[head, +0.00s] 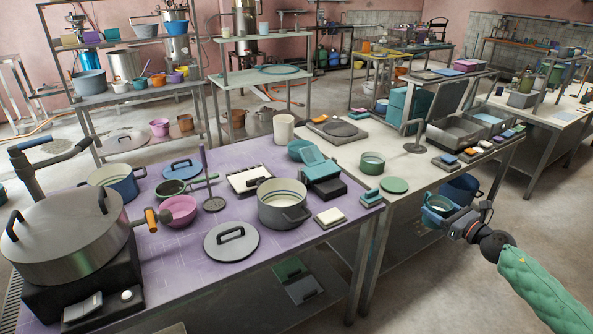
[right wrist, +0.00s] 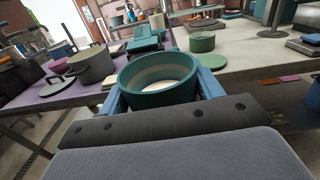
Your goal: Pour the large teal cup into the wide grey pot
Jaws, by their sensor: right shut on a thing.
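The large teal cup (head: 436,203) is held upright, or nearly so, in my right gripper (head: 443,215), off the right front edge of the tables. In the right wrist view the teal cup (right wrist: 160,98) sits between the two blue fingers, with pale contents inside. The wide grey pot (head: 284,212) stands open on the purple table, well left of the cup, with two side handles. The grey pot also shows at the left in the right wrist view (right wrist: 93,68). My left gripper is not in view.
A grey lid (head: 231,243) lies in front of the pot, and a teal box (head: 318,166) stands behind it. A green pot (head: 372,163) and green lid (head: 394,185) sit on the pale table. A large lidded cooker (head: 66,235) fills the left front.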

